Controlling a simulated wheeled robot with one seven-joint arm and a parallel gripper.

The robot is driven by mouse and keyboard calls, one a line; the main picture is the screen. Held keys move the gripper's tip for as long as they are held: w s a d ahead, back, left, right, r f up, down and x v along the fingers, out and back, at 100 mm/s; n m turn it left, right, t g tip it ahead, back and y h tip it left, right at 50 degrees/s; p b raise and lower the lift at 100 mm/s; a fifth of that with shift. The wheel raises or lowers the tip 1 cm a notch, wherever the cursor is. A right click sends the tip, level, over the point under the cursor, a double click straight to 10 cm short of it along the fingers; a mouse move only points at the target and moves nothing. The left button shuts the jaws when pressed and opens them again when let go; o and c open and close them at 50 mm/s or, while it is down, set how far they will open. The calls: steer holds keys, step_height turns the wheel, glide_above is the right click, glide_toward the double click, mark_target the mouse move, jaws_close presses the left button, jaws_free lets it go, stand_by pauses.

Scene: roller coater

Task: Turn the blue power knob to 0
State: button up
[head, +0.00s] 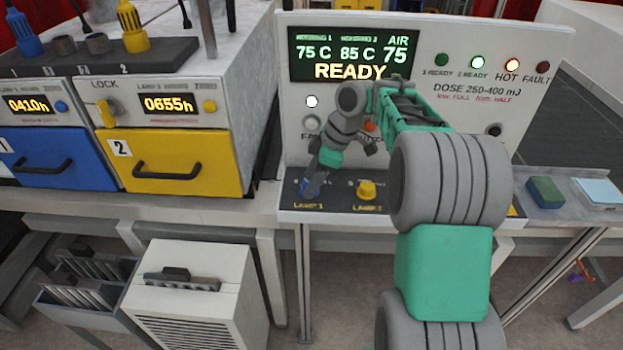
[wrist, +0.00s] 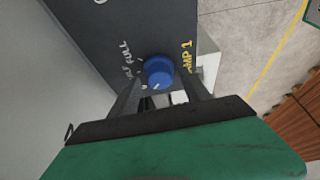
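The blue power knob (wrist: 158,72) sits on the dark panel beside the yellow LAMP 1 label, with HALF and FULL printed on its other side in the wrist view. A short white mark shows on its near edge; the 0 mark cannot be made out. In the head view the blue knob (head: 305,187) is partly hidden by my gripper (head: 317,182), which reaches down to it. In the wrist view the two fingers of my gripper (wrist: 163,84) stand apart on either side of the knob. A gap shows at the right finger; contact at the left is unclear.
A yellow LAMP 2 knob (head: 367,190) stands to the right on the same panel. The display (head: 353,55) above reads READY. A yellow drawer (head: 185,163) and a blue drawer (head: 62,160) are at the left. A green and blue block (head: 545,192) lies at the right.

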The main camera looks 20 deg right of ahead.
steer(key=shift+r, duration=0.1)
steer(key=w+p+v, duration=0.1)
steer(key=v, duration=0.6)
steer(key=shift+s+r+p, duration=0.35)
steer(key=shift+s, duration=0.15)
steer(key=shift+d, duration=0.15)
steer(key=s+a+r+m+t+h, duration=0.2)
steer(key=s+a+m, duration=0.5)
steer(key=s+m, duration=0.15)
steer(key=s+d+f+m+h, duration=0.1)
steer(key=s+f+m, duration=0.1)
steer(key=s, duration=0.3)
steer(key=s+d+f+m+t+h, duration=0.1)
steer(key=s+d+f+m, duration=0.1)
steer(key=s+m, duration=0.2)
steer(key=shift+s+f, duration=0.35)
steer(key=shift+s, duration=0.25)
steer(key=shift+d, duration=0.15)
